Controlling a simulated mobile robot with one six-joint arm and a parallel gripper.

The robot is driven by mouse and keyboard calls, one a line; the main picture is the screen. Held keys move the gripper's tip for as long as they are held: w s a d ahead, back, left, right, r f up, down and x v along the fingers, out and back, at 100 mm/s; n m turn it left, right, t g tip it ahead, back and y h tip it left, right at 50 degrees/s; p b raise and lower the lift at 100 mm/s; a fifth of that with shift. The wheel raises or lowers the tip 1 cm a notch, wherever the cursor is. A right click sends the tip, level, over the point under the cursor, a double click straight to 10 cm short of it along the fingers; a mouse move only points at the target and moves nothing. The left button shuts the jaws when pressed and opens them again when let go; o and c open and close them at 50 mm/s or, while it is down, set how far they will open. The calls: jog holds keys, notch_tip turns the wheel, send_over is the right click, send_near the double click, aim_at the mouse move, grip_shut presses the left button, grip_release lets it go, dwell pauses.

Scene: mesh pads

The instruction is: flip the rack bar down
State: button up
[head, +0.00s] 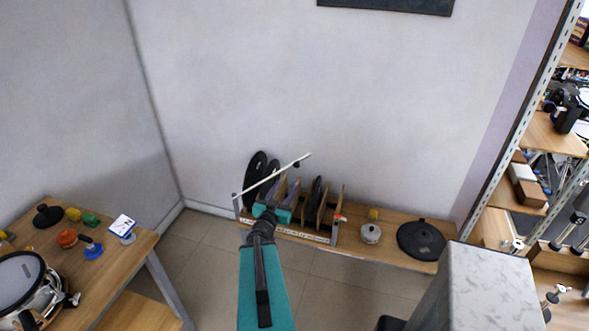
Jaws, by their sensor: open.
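The rack (322,237) is a low wooden stand with upright dividers on a bench against the back wall. Dark round mesh pads (256,168) stand in its slots. The rack bar (285,168) is thin and white; it slopes upward from the rack's left end, its right end raised above the dividers. My gripper (277,207) is at the left half of the rack, below the bar in the picture. It is open. My arm covers part of the rack's front, and the fingertips are small and hard to make out. I cannot tell whether they touch anything.
On the bench right of the rack are a small silver pot-like object (370,233), a yellow piece (374,214) and a black round pad (421,239). A marble-topped block (492,287) stands at front right. A cluttered table (140,245) is at left; open floor lies between.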

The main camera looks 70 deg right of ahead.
aim_at(296, 166)
jog(key=shift+d+f, duration=0.1)
jog(key=shift+d, duration=0.05)
jog(key=d+b, duration=0.2)
jog(key=b, duration=0.2)
jog(key=shift+w+d+f, duration=0.1)
jog(key=shift+d, duration=0.3)
jog(key=d+b, duration=0.1)
jog(key=b, duration=0.3)
jog(key=shift+d, duration=0.1)
jog(key=d+b, duration=0.1)
jog(key=b, duration=0.4)
jog(key=shift+d, duration=0.1)
jog(key=shift+w+d+b, duration=0.15)
jog(key=shift+d+b, duration=0.2)
jog(key=shift+d, duration=1.75)
jog(key=shift+w+d+b, duration=0.15)
jog(key=shift+d+b, duration=0.2)
jog(key=shift+d, duration=1.7)
